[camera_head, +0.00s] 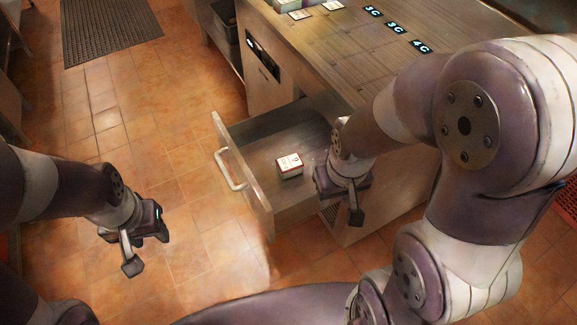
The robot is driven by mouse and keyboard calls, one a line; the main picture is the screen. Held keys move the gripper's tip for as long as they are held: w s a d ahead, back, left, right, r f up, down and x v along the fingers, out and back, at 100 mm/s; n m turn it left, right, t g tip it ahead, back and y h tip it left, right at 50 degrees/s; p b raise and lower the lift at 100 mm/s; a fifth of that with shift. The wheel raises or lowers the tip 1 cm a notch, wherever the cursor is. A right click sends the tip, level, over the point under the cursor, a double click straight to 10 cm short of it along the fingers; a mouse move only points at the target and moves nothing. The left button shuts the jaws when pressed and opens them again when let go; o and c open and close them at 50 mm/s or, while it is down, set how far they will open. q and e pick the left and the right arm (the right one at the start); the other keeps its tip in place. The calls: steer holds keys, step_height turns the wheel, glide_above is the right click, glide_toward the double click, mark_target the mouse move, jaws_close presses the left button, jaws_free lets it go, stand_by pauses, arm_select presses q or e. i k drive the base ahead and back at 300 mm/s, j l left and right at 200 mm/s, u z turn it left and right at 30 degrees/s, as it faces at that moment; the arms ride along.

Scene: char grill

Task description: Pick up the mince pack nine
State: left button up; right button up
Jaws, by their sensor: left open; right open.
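The mince pack nine (289,165) is a small white box with a red edge and a 9-like mark on top. It lies inside the pulled-out drawer (240,171), near the middle of its floor. My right gripper (345,205) is open at the drawer's right side, to the right of the pack and apart from it. My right arm hides part of the drawer and counter. My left gripper (138,254) is open and empty over the tiled floor, left of the drawer.
The drawer's handle (229,169) sticks out to the left. The counter (320,60) above carries glowing labels (395,28) and small packs (287,4) at its far end. A dark mat (108,28) lies on the floor at top left. The tiled floor left of the drawer is clear.

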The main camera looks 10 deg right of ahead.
mark_target(290, 165)
steer(key=i+j+z, duration=0.8)
steer(key=j, duration=0.2)
steer(key=z, duration=1.55)
